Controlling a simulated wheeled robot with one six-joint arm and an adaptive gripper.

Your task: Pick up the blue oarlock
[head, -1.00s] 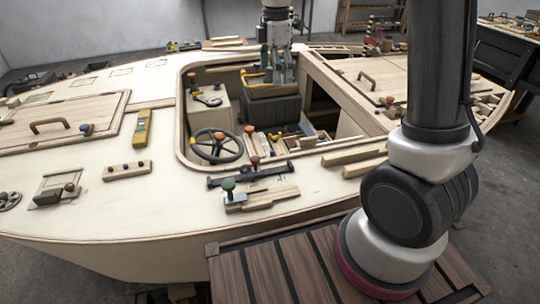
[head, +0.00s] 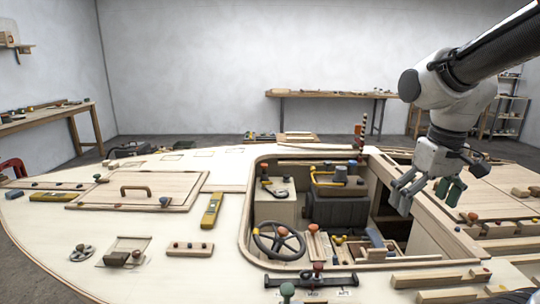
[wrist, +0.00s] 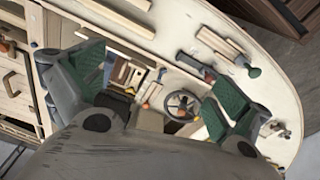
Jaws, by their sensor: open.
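My gripper (head: 428,190) is open and empty, held above the right side of the cockpit opening. In the wrist view its green-padded fingers (wrist: 158,85) stand wide apart with the hull below. I cannot clearly make out which part is the blue oarlock. A slanted blue piece (head: 374,237) lies among small parts in the cockpit, below and left of my gripper. A small blue-topped part (head: 164,201) stands on the left hatch, and a blue knob (head: 352,164) shows at the back of the cockpit. All are apart from my gripper.
A steering wheel (head: 279,240) and a dark block (head: 336,212) stand in the cockpit, whose raised wooden rim (head: 247,215) surrounds it. A yellow tool (head: 211,209) lies on the left deck. Loose wooden strips (head: 440,277) lie at the front right.

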